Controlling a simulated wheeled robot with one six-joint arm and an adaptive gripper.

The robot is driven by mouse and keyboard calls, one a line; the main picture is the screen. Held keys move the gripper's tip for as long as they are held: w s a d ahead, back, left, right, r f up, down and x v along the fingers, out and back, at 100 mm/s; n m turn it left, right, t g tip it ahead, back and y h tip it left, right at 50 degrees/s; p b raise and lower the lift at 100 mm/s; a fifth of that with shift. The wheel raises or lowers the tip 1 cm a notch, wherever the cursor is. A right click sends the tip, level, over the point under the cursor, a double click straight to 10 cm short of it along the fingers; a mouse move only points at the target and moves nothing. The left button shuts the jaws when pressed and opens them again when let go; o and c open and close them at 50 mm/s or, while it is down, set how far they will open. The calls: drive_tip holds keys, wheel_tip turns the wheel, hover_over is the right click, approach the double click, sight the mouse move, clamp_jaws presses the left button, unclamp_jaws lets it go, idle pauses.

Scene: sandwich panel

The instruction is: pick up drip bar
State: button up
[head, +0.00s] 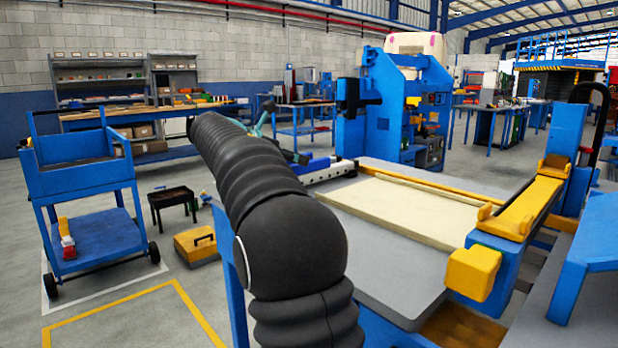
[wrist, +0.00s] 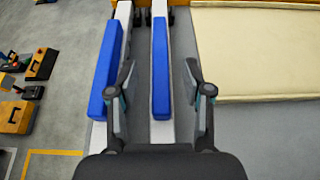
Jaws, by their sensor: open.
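Two long blue-and-white bars lie side by side in the wrist view: a left bar (wrist: 105,70) and a middle bar (wrist: 160,65). Neither is labelled, so I cannot tell for certain which is the drip bar. My gripper (wrist: 160,85) is open, its fingers on either side of the middle bar's line. Nothing is held between them, and I cannot judge the height gap. In the head view, a blue bar (head: 309,166) and a white bar (head: 331,172) show beyond my black arm, which hides my gripper there.
A cream panel (head: 400,208) lies on the grey table (head: 380,265), right of the bars. A yellow clamp beam (head: 530,208) stands at the table's right. Left on the floor are a blue cart (head: 85,235) and a yellow toolbox (head: 196,245).

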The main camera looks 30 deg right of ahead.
sight(312, 160)
drive_tip(key=shift+r+x, duration=0.15)
drive_tip(key=shift+x, duration=1.3)
drive_tip(key=shift+r+x, duration=0.15)
drive_tip(key=shift+x, duration=1.3)
drive_tip(key=shift+c, duration=0.2)
clamp_jaws()
